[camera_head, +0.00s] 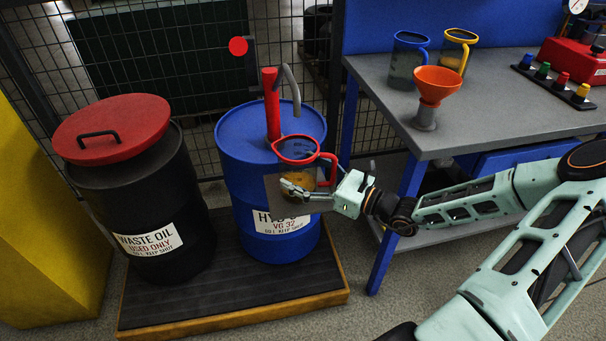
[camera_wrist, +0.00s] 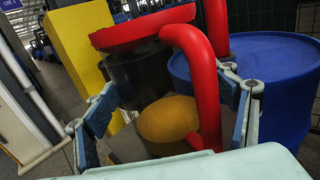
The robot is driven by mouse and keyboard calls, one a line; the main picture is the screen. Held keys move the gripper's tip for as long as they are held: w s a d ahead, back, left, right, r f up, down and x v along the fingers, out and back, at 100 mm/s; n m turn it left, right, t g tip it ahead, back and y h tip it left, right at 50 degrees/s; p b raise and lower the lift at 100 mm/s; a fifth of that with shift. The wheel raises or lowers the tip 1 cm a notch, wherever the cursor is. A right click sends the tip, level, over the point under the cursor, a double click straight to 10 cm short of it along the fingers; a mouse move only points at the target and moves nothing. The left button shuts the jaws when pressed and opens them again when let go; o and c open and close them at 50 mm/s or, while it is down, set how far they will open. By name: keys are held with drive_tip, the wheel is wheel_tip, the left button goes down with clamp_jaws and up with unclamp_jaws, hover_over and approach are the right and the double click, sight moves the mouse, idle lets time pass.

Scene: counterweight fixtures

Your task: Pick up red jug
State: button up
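The red jug (camera_head: 297,150) has a clear body, a red rim and a red handle, with amber liquid inside. It appears upright in front of the blue drum. In the wrist view its thick red handle (camera_wrist: 200,75) fills the middle, with the amber liquid (camera_wrist: 168,120) behind it. My gripper (camera_head: 293,188) is at the jug's lower body. In the wrist view my gripper (camera_wrist: 168,82) is open, its fingers wide apart on either side of the handle and jug. I see no clear finger contact. The jug's base is partly hidden by my gripper.
A blue drum (camera_head: 250,170) with a red pump stands behind the jug. A black waste-oil drum (camera_head: 150,205) with a red lid is to its left. The grey workbench (camera_head: 490,115) at right holds a blue-handled jug (camera_head: 405,62), a yellow-handled jug (camera_head: 455,52) and an orange funnel (camera_head: 437,84).

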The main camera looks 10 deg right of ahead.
drive_tip(key=c, duration=1)
drive_tip(key=shift+c, duration=1.4)
drive_tip(key=shift+r, duration=0.2)
